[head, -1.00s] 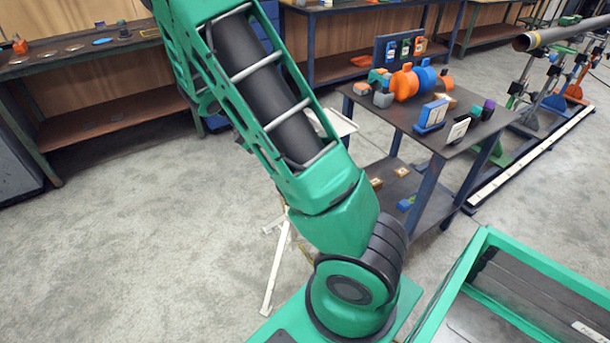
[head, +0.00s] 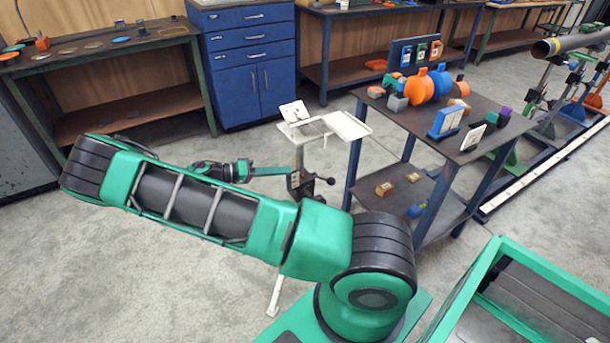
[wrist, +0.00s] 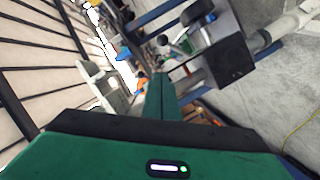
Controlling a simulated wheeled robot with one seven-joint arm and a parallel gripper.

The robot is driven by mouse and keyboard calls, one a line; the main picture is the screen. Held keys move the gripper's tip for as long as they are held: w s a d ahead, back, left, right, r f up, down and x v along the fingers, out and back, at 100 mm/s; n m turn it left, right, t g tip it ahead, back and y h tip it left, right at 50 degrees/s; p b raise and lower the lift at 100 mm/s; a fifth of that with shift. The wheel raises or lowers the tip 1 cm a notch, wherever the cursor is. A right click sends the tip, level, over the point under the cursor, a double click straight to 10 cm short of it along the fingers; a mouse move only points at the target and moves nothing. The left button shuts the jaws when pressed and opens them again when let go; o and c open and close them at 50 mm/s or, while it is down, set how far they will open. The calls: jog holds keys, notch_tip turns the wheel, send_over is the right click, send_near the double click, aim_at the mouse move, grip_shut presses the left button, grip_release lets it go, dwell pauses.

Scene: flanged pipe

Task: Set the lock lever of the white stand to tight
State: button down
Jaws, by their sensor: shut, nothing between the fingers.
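The white stand (head: 299,154) stands beyond my arm in the head view, with a flat white top and a leg showing below my arm. A dark clamp block (head: 296,184) sits on its post, and a short handle with a black knob (head: 330,181) sticks out to the right. In the wrist view the dark block (wrist: 229,59) is near, with a black knob (wrist: 197,12) and a grey ball-ended lever (wrist: 163,40). I cannot tell the lock setting. My gripper (head: 286,171) is shut and empty, its green fingers (wrist: 160,80) beside the block; contact cannot be told.
A dark table (head: 480,145) with coloured parts stands close to the right of the stand. A blue cabinet (head: 245,95) and workbenches line the back. A green-rimmed bin (head: 455,290) is at the front right. The floor at the left is clear.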

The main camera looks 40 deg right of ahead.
jog(key=s+a+f+x, duration=0.1)
jog(key=s+x, duration=0.1)
jog(key=x, duration=1)
jog(key=shift+f, duration=0.35)
